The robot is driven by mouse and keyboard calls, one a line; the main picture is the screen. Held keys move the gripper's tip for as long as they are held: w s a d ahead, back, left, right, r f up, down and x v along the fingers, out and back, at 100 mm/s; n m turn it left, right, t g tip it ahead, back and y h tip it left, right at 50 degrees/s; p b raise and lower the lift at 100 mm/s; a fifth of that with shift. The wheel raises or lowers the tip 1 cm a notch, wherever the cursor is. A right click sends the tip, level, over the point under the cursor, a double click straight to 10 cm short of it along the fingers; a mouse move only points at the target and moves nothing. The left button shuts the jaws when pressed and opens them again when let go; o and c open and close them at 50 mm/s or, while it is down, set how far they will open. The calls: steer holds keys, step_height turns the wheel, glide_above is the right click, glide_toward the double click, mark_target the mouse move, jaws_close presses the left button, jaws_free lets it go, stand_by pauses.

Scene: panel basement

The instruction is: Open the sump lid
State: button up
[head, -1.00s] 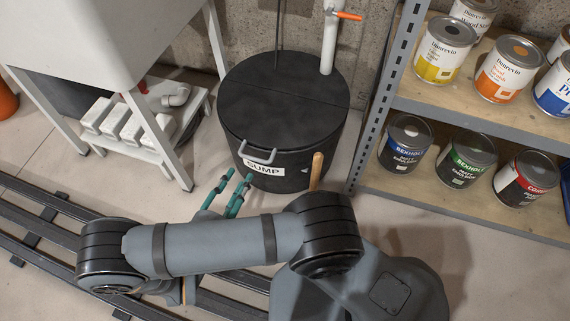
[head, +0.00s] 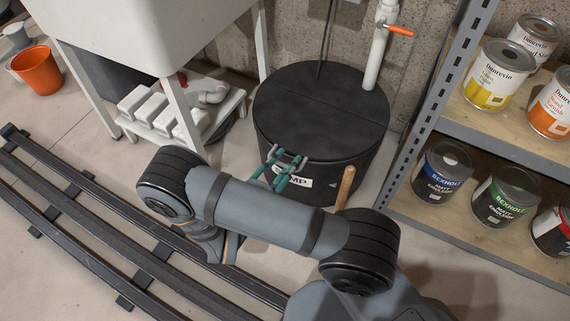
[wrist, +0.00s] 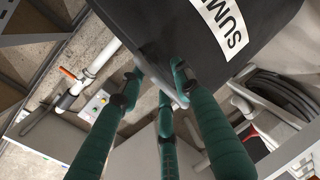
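The round black sump lid (head: 330,100) sits flat on the black sump pit body (head: 335,180), whose white SUMP label (head: 297,181) is partly covered by my fingers. The grey lid handle is at the front edge; in the wrist view the handle bar (wrist: 176,92) lies between my fingertips. My gripper (head: 288,160) has teal fingers and is at the handle. In the wrist view my gripper (wrist: 158,82) shows its fingers spread, with gaps between the tips. I cannot tell whether they touch the bar.
A wooden stick (head: 345,188) stands upright against the front right of the sump. A white pipe with an orange valve handle (head: 398,30) rises behind. A paint can shelf (head: 500,235) is close on the right. A white tub (head: 150,30) stands left; dark rails (head: 130,235) cross the floor.

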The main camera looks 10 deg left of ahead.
steer(key=shift+c, duration=0.2)
steer(key=c, duration=0.7)
jaws_close()
